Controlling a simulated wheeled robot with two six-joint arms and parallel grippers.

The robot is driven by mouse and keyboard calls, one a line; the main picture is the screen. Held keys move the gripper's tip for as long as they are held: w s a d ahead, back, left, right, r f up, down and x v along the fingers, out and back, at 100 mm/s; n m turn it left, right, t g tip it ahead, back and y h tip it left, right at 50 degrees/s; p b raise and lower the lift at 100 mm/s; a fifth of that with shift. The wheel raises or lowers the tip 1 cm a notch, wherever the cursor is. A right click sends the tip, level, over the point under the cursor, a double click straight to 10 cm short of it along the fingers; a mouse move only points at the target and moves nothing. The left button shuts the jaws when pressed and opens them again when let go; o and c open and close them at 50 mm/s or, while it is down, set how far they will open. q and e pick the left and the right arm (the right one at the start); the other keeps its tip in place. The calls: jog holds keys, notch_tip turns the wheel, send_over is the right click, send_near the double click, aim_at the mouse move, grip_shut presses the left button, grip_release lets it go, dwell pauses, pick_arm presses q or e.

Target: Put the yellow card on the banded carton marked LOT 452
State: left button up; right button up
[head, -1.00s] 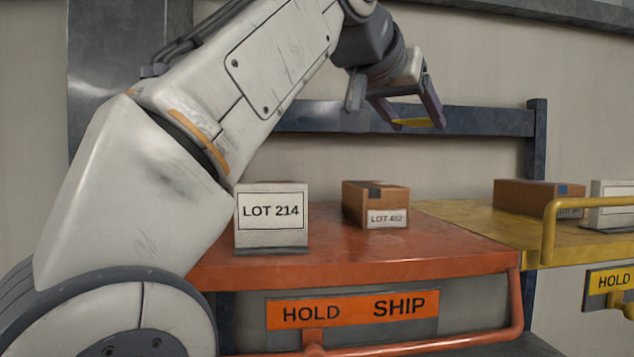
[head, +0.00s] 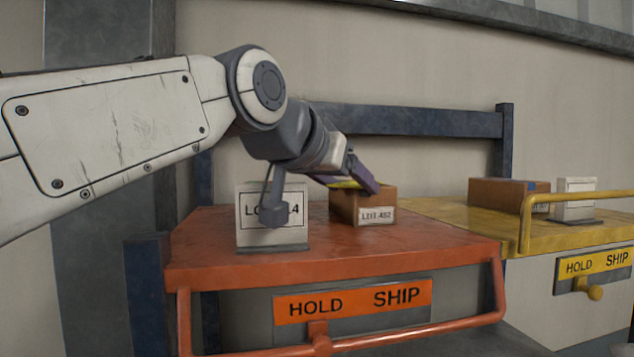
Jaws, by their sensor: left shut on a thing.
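The yellow card (head: 343,184) is held in my left gripper (head: 359,179), whose jaws are shut on it. Both are at the top of a brown carton (head: 346,208) on the orange pallet cart (head: 440,240). The gripper covers much of the carton's top, so I cannot tell whether the card touches it. The carton's white label (head: 377,215) is small and blurred; it looks like LOT 482 or LOT 452. A second brown carton (head: 497,193) sits on the yellow cart (head: 475,232), its label unreadable. My right gripper is not in view.
A white LOT placard (head: 245,222) stands left of the near carton, partly hidden by my left arm. A dark rail (head: 420,122) runs behind.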

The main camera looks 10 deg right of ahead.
pick_arm(q)
jog(key=shift+f, duration=0.1)
jog(key=shift+f, duration=0.15)
jog(key=o, duration=1.3)
jog(key=shift+r, duration=0.2)
jog(key=shift+a, duration=0.1)
jog(key=b+v, duration=0.4)
jog(key=v, duration=0.8)
